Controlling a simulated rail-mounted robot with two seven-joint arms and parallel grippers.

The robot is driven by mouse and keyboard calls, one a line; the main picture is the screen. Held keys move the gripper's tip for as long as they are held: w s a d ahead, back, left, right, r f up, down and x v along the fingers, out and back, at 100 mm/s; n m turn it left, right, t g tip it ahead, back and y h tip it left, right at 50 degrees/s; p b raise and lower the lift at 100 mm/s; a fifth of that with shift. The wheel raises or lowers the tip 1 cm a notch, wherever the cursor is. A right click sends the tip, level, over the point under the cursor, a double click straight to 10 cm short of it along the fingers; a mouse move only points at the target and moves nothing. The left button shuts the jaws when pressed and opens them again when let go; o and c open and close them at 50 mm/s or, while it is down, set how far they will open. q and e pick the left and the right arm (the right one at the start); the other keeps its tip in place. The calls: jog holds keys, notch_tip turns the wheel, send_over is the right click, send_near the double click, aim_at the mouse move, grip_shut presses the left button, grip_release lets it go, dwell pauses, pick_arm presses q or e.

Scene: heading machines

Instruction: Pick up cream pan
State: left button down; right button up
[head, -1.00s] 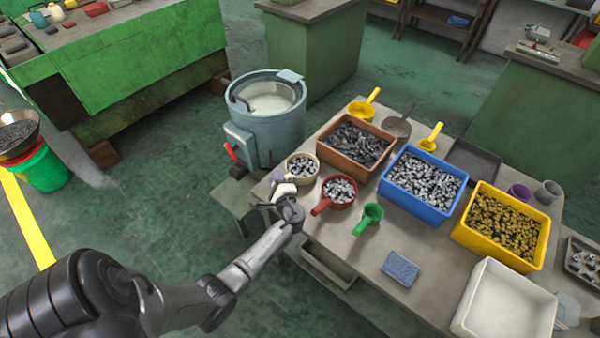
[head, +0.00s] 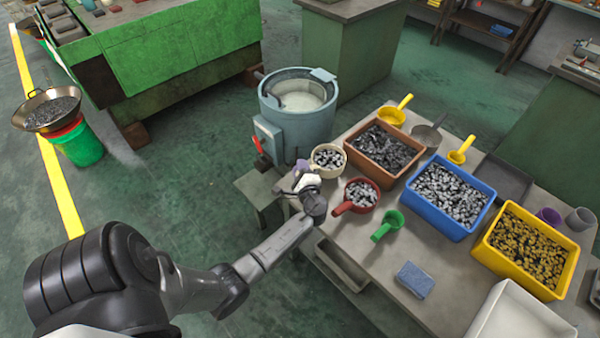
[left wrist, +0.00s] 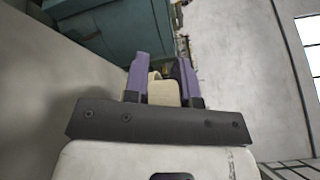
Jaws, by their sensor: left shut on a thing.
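The cream pan (head: 327,158), filled with grey metal pieces, is at the table's left corner. It is between the blue-grey machine and the red pan. My left gripper (head: 301,172) is at its handle side and shut on the handle. In the left wrist view, the cream handle (left wrist: 163,92) sits between the purple fingers of my left gripper (left wrist: 161,72). The pan looks about level. Whether its base clears the table is hard to tell. My right gripper is not in view.
The blue-grey machine (head: 299,110) stands close behind the pan. The red pan (head: 361,193) and brown bin (head: 384,152) are close on the right. A green scoop (head: 388,226), blue bin (head: 438,200) and yellow bin (head: 528,247) lie farther right. Open floor is at left.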

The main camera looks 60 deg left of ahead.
pick_arm(q)
jog(key=w+d+r, duration=0.3)
jog(key=d+r, duration=0.3)
jog(key=d, duration=0.4)
jog(key=shift+w+d+r+p, duration=0.15)
jog(key=shift+w+d+p, duration=0.15)
jog(key=shift+w, duration=0.05)
jog(key=w+d+r+m+t+h, duration=0.2)
jog(key=r+m+t, duration=0.15)
jog(key=r, duration=0.35)
jog(key=w+d+r+m+t+h, duration=0.15)
jog(key=r+t, duration=0.25)
jog(key=r, duration=0.4)
jog(key=s+d+r+m+t+h, duration=0.2)
jog(key=d+m+h, duration=0.3)
jog(key=d, duration=0.5)
jog(key=s+d+r+m+t+h, duration=0.1)
jog(key=d+m+t+h, duration=0.3)
jog(key=d+h, duration=0.5)
jog(key=shift+s+d+r+m, duration=0.4)
jog(key=shift+s+d+m, duration=0.1)
jog(key=shift+s+m, duration=0.1)
jog(key=shift+r, duration=0.1)
